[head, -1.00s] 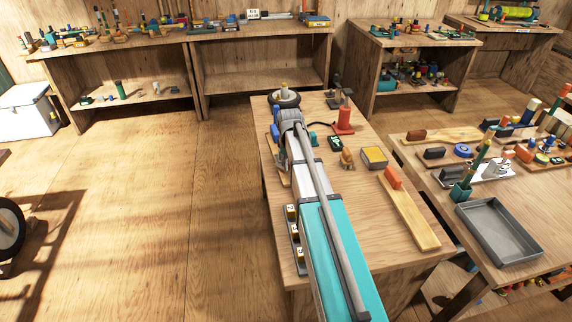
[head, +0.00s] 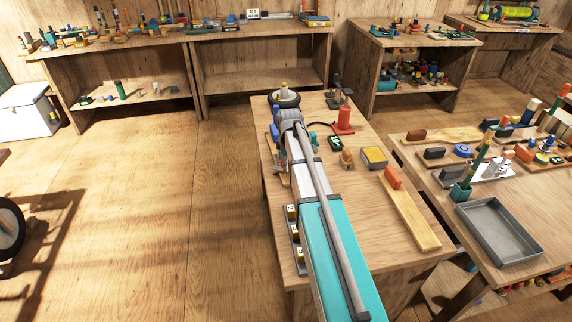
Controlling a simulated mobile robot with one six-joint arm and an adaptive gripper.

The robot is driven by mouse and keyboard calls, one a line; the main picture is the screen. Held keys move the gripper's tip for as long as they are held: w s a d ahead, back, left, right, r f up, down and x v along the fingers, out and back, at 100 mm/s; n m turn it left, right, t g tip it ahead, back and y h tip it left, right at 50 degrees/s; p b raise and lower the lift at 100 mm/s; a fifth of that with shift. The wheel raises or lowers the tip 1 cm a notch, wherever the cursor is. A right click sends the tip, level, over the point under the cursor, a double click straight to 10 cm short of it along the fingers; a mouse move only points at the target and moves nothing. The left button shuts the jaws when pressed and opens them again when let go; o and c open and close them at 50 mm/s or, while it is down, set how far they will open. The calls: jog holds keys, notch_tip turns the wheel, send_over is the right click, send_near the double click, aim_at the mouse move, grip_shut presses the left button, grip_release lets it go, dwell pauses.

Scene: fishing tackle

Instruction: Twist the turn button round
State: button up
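I cannot make out for sure which thing is the turn button. An orange block (head: 393,177) sits near the far end of a long pale wooden board (head: 412,212) on the right side of the near table. My arm reaches away over the left side of this table, and its far end is by the wheel-shaped item. My gripper is mostly hidden behind my own arm links there, so its fingers and anything between them cannot be seen. The orange block stands apart from my arm, to its right.
The near table (head: 350,245) also holds a red upright item (head: 344,117), a yellow-topped box (head: 374,157), a small dark green device (head: 336,143) and a wheel-shaped item (head: 285,98). A grey tray (head: 500,232) lies on the right table. Open floor is at left.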

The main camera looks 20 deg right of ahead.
jog(key=shift+o, duration=1.4)
jog(key=shift+r, duration=0.15)
notch_tip(320, 180, up, 7)
jog(key=p, duration=0.7)
